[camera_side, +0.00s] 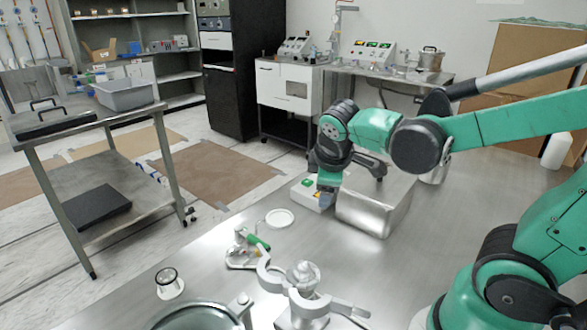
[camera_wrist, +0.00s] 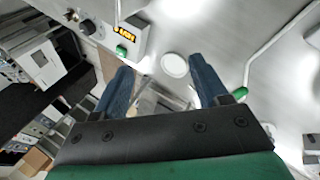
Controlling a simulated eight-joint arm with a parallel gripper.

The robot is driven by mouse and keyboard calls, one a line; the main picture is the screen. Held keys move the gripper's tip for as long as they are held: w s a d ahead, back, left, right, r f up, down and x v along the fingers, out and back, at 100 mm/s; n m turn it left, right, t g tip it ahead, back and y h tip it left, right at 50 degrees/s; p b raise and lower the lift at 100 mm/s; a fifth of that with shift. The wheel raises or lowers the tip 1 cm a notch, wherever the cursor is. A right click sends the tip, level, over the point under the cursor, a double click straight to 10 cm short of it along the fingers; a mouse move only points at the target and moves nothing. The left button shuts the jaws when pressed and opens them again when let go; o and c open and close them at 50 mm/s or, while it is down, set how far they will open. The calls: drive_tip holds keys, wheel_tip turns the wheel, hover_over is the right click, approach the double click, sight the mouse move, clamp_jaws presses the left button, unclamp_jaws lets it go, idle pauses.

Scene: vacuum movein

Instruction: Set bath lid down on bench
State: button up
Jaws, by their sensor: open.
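My gripper (camera_side: 325,197) is in the side view at the near left edge of a shiny steel box (camera_side: 365,212), which looks like the bath. In the wrist view its two blue fingers (camera_wrist: 160,68) are spread apart with nothing clearly held between them. A flat white round disc (camera_side: 280,218) lies on the steel bench (camera_side: 200,260), left of and apart from the gripper. It also shows in the wrist view (camera_wrist: 174,65), beyond the fingertips. I cannot tell whether this disc is the bath lid. The steel box's top is partly hidden by my arm.
A white control unit (camera_side: 307,192) with a green button stands against the steel box. A green-handled item (camera_side: 247,248), a clamp-like stand (camera_side: 303,280), a small round white-based part (camera_side: 169,283) and a glass vessel (camera_side: 195,316) occupy the bench front. Bare bench lies around the disc.

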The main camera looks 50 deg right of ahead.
drive_tip(key=s+a+m+t+y, duration=0.1)
drive_tip(key=a+m+t+y, duration=0.1)
drive_tip(key=a+m+y, duration=0.2)
drive_tip(key=a+m, duration=0.1)
drive_tip(key=a, duration=0.1)
drive_tip(key=shift+s+a+r+t, duration=0.2)
drive_tip(key=shift+a+r+t, duration=0.1)
drive_tip(key=shift+r+t, duration=0.1)
drive_tip(key=shift+o, duration=0.4)
drive_tip(key=shift+s+a+r+m+t+y, duration=0.1)
drive_tip(key=shift+a+m+t+y, duration=0.2)
drive_tip(key=shift+a+m, duration=0.25)
drive_tip(key=shift+d, duration=0.1)
